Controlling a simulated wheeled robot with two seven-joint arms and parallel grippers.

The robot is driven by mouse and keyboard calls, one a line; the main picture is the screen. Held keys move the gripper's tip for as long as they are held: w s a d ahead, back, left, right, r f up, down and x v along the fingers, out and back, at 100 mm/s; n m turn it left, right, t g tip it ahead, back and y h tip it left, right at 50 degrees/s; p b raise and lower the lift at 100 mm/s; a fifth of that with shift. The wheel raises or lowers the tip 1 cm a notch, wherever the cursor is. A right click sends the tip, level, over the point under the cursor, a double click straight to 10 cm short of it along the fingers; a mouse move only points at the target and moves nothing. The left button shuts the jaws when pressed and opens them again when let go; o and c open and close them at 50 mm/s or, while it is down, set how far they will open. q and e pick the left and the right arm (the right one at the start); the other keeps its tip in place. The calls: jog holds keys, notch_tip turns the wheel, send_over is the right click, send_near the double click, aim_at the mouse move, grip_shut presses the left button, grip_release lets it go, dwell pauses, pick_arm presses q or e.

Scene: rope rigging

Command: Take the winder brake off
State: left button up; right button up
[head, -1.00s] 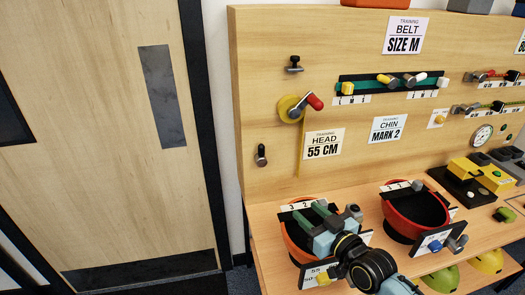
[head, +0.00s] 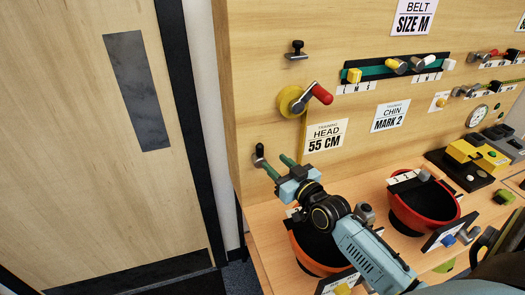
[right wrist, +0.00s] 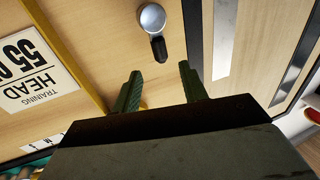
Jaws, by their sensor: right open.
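The winder (head: 291,102) is a yellow disc with a metal crank and a red knob (head: 321,94) on the wooden board, with a yellow tape hanging from it. Below it is a small lever (head: 259,157) with a round metal head and a black handle; I cannot tell for sure that it is the brake. The lever shows in the right wrist view (right wrist: 152,18). My right gripper (head: 279,165) is open and empty, its green fingers pointing at the board just right of and below the lever, apart from it. My left gripper is not in view.
A black T-shaped knob (head: 296,50) is above the winder. The "HEAD 55 CM" card (head: 325,136) is to its right. An orange helmet shell (head: 305,255) lies under my right arm, and a red one (head: 420,222) stands to the right. A door (head: 100,150) is at the left.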

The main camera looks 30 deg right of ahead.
aim_at(262, 151)
jog(key=w, duration=0.6)
jog(key=shift+w+a, duration=0.1)
jog(key=shift+w, duration=0.2)
jog(key=shift+w+f, duration=0.1)
jog(key=shift+w, duration=0.25)
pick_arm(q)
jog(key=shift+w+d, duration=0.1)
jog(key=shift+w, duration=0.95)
pick_arm(e)
grip_shut()
